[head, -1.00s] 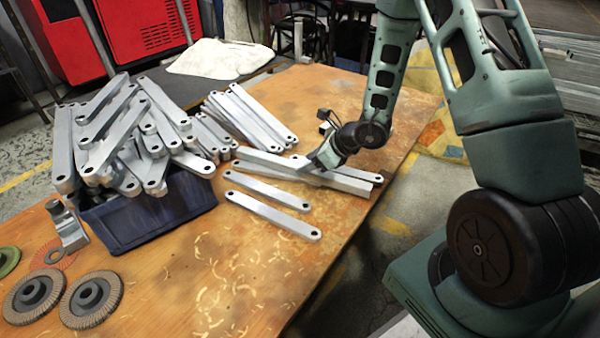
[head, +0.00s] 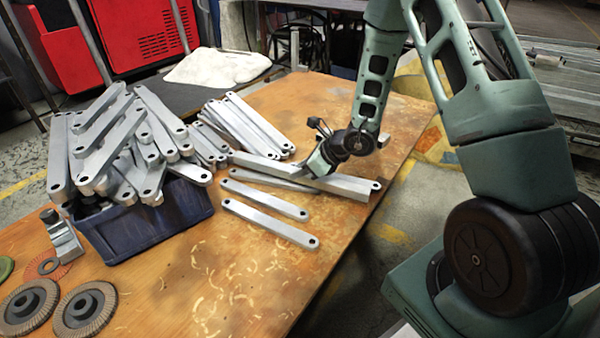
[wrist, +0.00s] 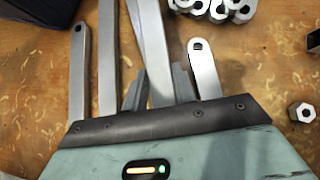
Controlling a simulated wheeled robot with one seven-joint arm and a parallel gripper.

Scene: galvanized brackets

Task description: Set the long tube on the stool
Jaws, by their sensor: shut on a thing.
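The long tube is a grey square metal bar, the longest piece in the row at the middle of the table; its right part (head: 350,186) shows in the head view. My gripper (head: 313,172) is shut on it near its middle, reaching down from above. In the wrist view the tube (wrist: 153,42) runs away from between the two fingers (wrist: 158,92). The fingers hide part of it. I cannot tell in the head view how far it is above the table. I cannot make out a stool for certain.
Loose flat brackets (head: 270,222) lie just in front of the tube, and more (head: 245,125) lie behind it. A blue bin (head: 150,222) heaped with brackets stands at left. Grinding discs (head: 85,310) lie at front left. The table's front middle (head: 240,280) is clear.

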